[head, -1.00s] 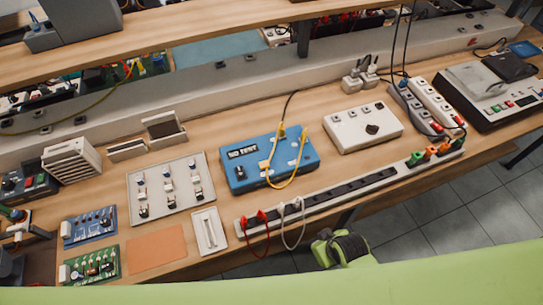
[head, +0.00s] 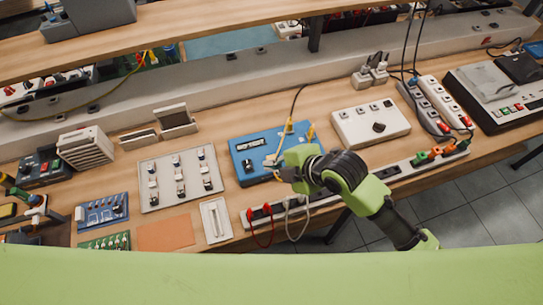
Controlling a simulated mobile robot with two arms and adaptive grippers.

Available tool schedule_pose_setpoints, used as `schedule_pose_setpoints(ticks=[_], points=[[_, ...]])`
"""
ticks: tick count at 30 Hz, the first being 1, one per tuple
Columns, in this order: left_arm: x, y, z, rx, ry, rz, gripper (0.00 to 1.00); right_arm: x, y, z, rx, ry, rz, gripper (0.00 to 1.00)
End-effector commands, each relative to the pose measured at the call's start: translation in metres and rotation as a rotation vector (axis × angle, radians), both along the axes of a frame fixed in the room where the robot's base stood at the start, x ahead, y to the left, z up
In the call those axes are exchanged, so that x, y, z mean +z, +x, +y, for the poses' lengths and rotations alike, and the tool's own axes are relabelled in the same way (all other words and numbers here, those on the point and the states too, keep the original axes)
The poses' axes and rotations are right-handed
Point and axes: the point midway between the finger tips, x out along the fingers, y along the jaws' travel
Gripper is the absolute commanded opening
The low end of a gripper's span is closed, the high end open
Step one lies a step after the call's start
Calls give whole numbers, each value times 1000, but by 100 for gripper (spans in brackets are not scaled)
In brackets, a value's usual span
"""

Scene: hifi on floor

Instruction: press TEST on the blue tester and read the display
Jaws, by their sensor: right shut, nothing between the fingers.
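The blue tester (head: 239,153) lies on the wooden bench near the middle of the head view, with a small display (head: 250,144) at its upper left. The display's text is too small to read. A black knob sits below the display, and a yellow lead is plugged into the tester. My right gripper (head: 279,170) is shut and empty. It is over the tester's right front part, hiding much of that side; I cannot tell whether it touches. The TEST button cannot be made out. My left gripper is not in view.
A white box (head: 371,123) stands to the tester's right. A grey switch panel (head: 163,196) lies to its left. A shelf (head: 215,37) overhangs the back.

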Motion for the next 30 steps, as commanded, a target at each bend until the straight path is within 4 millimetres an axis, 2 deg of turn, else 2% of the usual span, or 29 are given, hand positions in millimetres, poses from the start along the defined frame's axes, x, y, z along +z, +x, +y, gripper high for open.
schedule_pose_setpoints(ticks=[1, 6, 15, 21, 30], points=[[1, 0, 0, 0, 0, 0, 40, 6, 9, 4, 94, -43, -66, 0], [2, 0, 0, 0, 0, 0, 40, 16, 29, 16, 400, -183, -274, 0], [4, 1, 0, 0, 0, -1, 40, 26, 64, 4, 793, -416, -563, 0], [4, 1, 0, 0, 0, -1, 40, 30, 77, -4, 900, -489, -647, 0], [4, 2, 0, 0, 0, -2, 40, 30, 78, -5, 918, -500, -661, 0]])
